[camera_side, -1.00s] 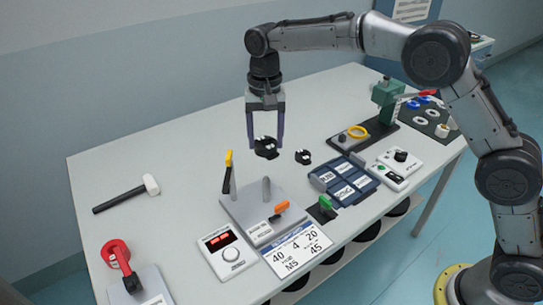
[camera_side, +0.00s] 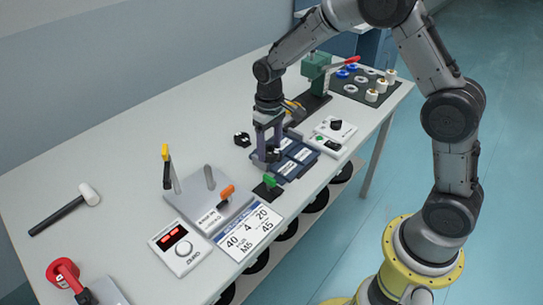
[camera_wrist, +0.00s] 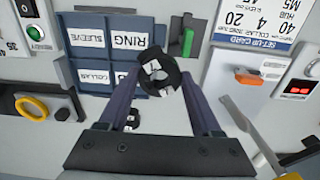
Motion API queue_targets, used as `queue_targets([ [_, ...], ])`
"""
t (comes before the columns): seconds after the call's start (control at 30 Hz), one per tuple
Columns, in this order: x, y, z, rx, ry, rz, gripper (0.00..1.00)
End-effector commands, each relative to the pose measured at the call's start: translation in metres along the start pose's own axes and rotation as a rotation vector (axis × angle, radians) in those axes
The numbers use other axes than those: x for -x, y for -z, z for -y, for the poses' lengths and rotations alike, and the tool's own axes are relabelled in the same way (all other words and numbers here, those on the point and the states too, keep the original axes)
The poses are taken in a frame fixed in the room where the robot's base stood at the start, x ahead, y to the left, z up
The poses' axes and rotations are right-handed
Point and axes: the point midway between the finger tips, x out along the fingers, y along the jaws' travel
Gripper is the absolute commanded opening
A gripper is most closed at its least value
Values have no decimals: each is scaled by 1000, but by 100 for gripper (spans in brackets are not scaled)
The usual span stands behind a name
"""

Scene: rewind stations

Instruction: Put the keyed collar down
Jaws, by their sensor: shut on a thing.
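My gripper (camera_side: 268,153) is shut on the keyed collar (camera_wrist: 158,76), a black ring with a notch and white marks. In the side view it hangs low at the left edge of the blue sorting tray (camera_wrist: 110,57), largely hidden between the fingers. In the wrist view my gripper (camera_wrist: 165,88) holds it in front of the tray's right side. Labels there read SLEEVE, RING and COLLAR; another is partly hidden. I cannot tell whether the collar touches anything. Another black part (camera_side: 242,139) with white marks lies on the table left of the tray.
A green-handled piece on a black pad (camera_side: 268,188) stands close in front of the tray. The grey fixture plate (camera_side: 208,212) with upright levers is left of it. A switch box (camera_side: 335,130) and green press (camera_side: 316,68) stand right and behind.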

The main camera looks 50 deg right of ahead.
Motion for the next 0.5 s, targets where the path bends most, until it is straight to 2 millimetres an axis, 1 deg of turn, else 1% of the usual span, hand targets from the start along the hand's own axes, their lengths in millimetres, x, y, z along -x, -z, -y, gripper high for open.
queue_targets([
  [0.07, 0, -9, -1, 25, 0, 1, 3],
  [0.13, 6, -18, -9, 20, 0, -1, 3],
  [0.4, 45, -62, -69, -102, -1, -3, 3],
  [0.5, 56, -71, -85, -149, -1, -2, 3],
])
